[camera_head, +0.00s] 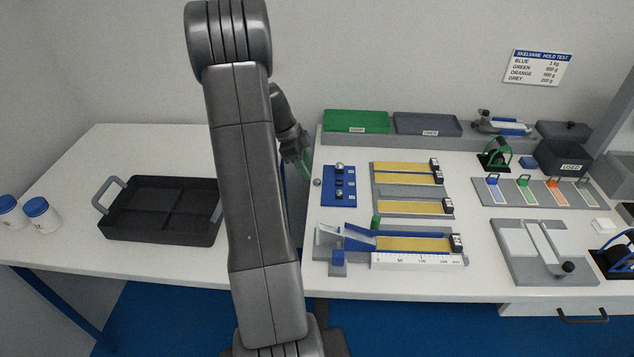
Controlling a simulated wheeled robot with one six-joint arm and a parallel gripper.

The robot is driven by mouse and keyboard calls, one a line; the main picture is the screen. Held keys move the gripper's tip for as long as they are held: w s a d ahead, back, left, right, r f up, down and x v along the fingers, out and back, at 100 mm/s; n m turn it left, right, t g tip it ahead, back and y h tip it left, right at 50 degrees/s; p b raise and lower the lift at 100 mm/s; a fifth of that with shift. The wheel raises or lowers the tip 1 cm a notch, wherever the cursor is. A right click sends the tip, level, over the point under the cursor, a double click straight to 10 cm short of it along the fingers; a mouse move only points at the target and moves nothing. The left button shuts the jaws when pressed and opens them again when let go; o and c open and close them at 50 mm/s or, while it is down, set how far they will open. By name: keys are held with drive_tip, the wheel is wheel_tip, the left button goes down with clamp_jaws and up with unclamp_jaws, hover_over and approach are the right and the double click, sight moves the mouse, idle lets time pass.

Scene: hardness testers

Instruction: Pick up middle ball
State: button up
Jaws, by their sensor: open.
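A blue holder (328,199) stands on the right-hand table, just right of my arm. It carries a column of small balls beside white labels. The top ball (339,167) is shiny and largest, the middle ball (339,181) is dark and small, and the lower ball (339,193) is greenish.
Yellow-strip tracks (408,173) lie right of the holder, with a ramp rig (350,239) in front. Green (357,121) and grey (428,124) trays stand behind. A black tray (160,210) and white jars (42,214) are at left.

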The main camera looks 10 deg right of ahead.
sight(313, 181)
drive_tip(key=shift+w+p+x, duration=0.15)
drive_tip(key=shift+p+x, duration=0.1)
drive_tip(key=shift+x, duration=1.05)
drive_tip(key=shift+w+p+x, duration=0.15)
drive_tip(key=shift+p+x, duration=0.1)
drive_tip(key=shift+x, duration=1.1)
clamp_jaws()
